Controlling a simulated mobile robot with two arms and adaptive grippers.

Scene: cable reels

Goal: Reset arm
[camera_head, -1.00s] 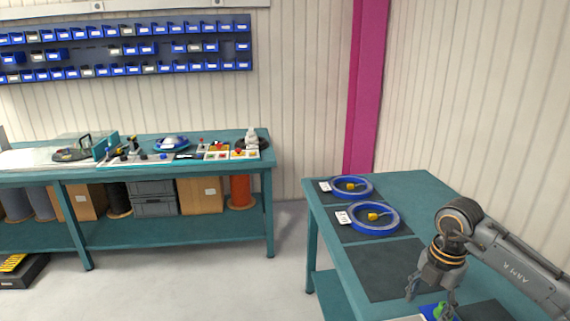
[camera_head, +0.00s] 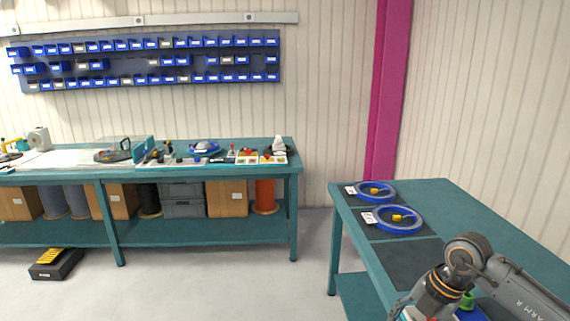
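My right arm comes in from the right over the teal table, its wrist bent down toward the table's front left edge. The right gripper's fingers are cut off by the bottom edge of the head view, so their state is hidden. My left gripper is not in view. Two blue cable reels with yellow centres lie on the teal table (camera_head: 480,215): a far reel (camera_head: 389,196) and a near reel (camera_head: 414,228).
A long teal workbench (camera_head: 220,174) with tools and small parts stands along the back wall. Boxes and orange and dark spools sit on its lower shelf. Blue bins (camera_head: 183,42) hang on the wall. A black crate (camera_head: 57,264) lies on the floor. The floor (camera_head: 220,285) between is open.

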